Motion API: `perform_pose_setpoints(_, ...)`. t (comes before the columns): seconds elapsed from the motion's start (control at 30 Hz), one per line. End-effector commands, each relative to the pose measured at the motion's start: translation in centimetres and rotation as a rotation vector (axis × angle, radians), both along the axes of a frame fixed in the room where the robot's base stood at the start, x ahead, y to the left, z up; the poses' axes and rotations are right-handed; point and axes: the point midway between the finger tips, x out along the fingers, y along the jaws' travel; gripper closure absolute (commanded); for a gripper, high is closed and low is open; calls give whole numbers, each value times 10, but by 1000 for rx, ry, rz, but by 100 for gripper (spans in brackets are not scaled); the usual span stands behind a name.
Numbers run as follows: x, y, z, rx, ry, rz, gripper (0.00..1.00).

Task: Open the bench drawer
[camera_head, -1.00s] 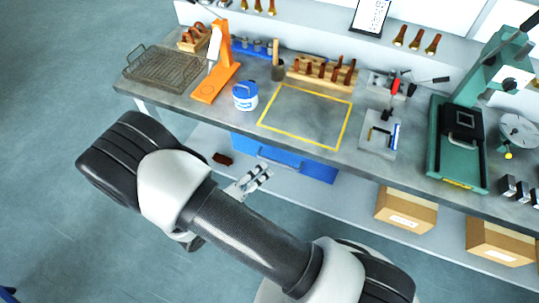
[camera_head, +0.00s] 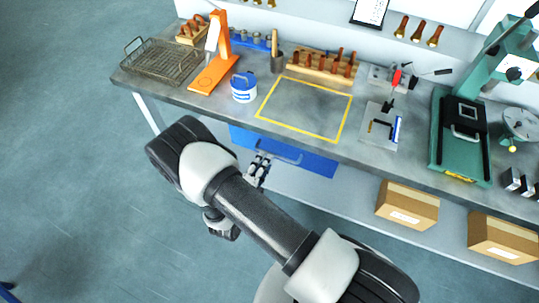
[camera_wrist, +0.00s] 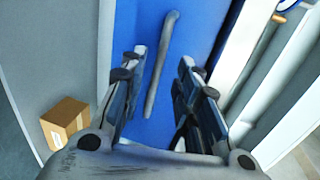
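The blue bench drawer (camera_head: 318,163) is under the grey bench top, and its front appears shut. Its grey bar handle (camera_head: 278,152) runs along the blue front. In the wrist view the blue front (camera_wrist: 178,60) fills the middle and the handle (camera_wrist: 160,65) stands out as a long bar. My gripper (camera_head: 262,162) is just in front of the drawer, near the left part of the handle. In the wrist view my gripper (camera_wrist: 163,73) is open, with one finger on each side of the handle's line. I cannot tell whether either finger touches the handle.
The workbench top (camera_head: 190,100) overhangs the drawer. Cardboard boxes (camera_head: 408,205) stand on the lower shelf (camera_head: 330,205) to the right. A blue-and-white tub (camera_head: 243,88) and an orange stand (camera_head: 215,72) are on the bench. The floor to the left is clear.

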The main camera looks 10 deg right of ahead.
Motion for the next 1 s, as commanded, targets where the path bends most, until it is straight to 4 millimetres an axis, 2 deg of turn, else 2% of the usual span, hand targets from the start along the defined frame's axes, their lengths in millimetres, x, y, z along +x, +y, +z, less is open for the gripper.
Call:
perform_pose_setpoints(0.03, 9, -8, -4, 1, -1, -6, 70)
perform_pose_setpoints(0.2, 32, -24, -9, 3, -2, -5, 70)
perform_pose_setpoints(0.4, 45, -33, -12, 1, -1, -1, 70)
perform_pose_setpoints(0.73, 47, -34, -12, 1, -1, 0, 71)
perform_pose_setpoints(1.0, 47, -34, -12, 1, -1, 0, 89)
